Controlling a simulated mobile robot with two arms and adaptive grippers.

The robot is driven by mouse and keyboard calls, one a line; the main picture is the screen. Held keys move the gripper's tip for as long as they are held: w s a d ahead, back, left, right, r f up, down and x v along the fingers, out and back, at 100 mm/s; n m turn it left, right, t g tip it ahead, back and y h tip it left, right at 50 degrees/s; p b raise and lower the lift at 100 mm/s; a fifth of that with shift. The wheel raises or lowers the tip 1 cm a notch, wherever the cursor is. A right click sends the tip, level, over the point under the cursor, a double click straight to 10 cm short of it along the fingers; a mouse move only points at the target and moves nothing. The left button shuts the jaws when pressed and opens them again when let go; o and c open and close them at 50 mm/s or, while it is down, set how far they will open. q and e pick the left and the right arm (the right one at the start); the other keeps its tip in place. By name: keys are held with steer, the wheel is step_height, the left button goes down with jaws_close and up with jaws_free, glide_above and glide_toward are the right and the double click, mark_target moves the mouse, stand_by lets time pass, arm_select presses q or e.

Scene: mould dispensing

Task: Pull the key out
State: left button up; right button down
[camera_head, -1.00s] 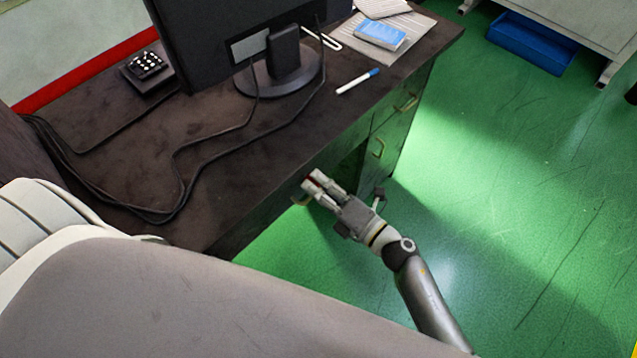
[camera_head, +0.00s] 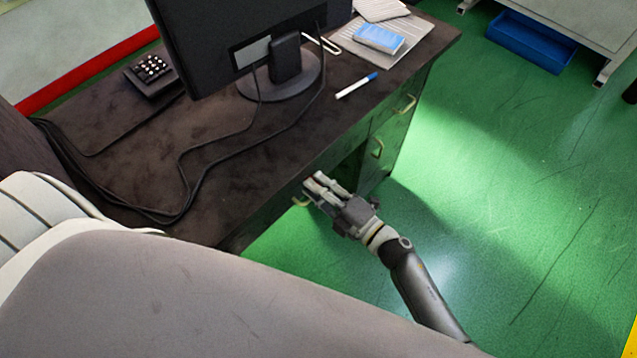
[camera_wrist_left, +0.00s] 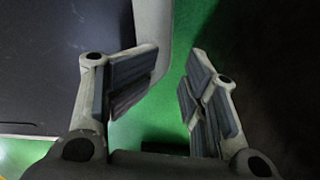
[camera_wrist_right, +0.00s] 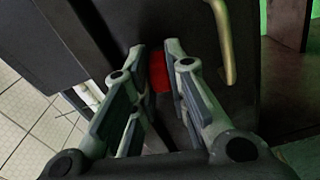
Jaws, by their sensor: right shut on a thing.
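The key shows as a red piece (camera_wrist_right: 158,72) in the right wrist view, at the dark drawer front. My right gripper (camera_wrist_right: 153,54) is shut on it, with the fingertips on either side of the red part. The key's shaft and any keyhole are hidden.
The brass handle (camera_wrist_right: 223,40) stands close right of the fingers in the right wrist view. The desk holds a monitor (camera_head: 285,60), cables, a phone-like keypad (camera_head: 150,72), a marker (camera_head: 356,85) and a blue item (camera_head: 379,38). Green floor (camera_head: 500,200) right of the desk is clear.

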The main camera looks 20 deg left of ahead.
steer(key=p+v, duration=0.1)
steer(key=v, duration=0.6)
steer(key=shift+p, duration=0.3)
stand_by(0.9)
